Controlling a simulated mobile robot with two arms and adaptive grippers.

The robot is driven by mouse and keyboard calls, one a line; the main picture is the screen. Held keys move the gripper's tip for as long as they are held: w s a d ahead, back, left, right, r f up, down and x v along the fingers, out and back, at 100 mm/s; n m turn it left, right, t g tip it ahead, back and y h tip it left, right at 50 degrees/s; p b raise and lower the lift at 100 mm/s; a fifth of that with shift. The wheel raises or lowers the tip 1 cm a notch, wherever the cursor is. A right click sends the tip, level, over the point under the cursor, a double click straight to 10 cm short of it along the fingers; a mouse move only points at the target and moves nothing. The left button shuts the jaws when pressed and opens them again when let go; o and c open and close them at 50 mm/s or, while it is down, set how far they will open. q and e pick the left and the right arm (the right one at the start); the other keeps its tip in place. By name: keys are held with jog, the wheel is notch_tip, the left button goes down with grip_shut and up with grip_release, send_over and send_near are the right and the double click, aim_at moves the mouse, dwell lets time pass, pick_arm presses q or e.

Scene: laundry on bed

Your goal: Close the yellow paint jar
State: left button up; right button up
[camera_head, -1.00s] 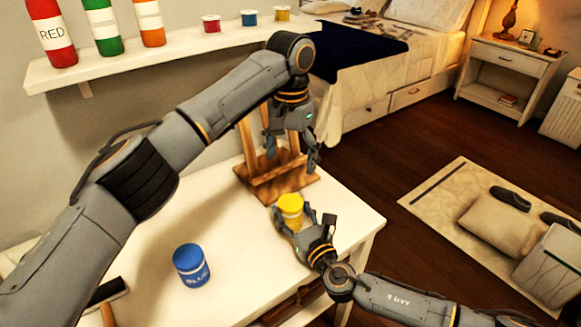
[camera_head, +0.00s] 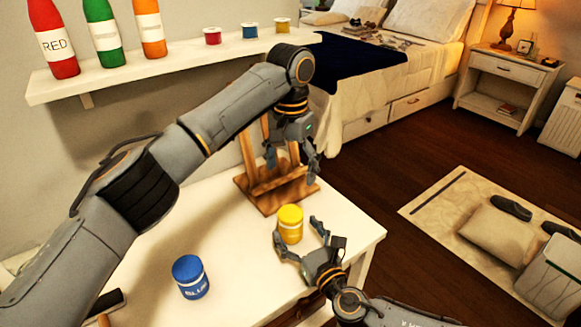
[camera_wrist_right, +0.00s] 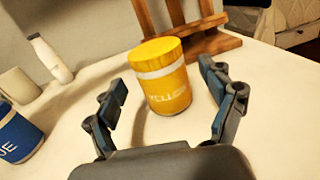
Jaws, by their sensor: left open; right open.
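The yellow paint jar (camera_head: 290,224) stands upright on the white table near its right side, with a yellow lid seated on top. It also shows in the right wrist view (camera_wrist_right: 163,80), label facing the camera. My right gripper (camera_head: 298,240) is open, low at the near side of the jar. In the right wrist view its fingers (camera_wrist_right: 160,95) are spread either side of the jar, with gaps. My left gripper (camera_head: 293,169) is open and empty, hanging above and behind the jar, in front of the wooden easel.
A blue paint jar (camera_head: 190,277) stands at the left on the table (camera_head: 240,240). The wooden easel (camera_head: 276,188) stands behind the yellow jar. A wall shelf (camera_head: 160,70) holds bottles and small pots. A bed and rug lie beyond the table.

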jog(key=v, duration=0.9)
jog(key=shift+w, duration=0.1)
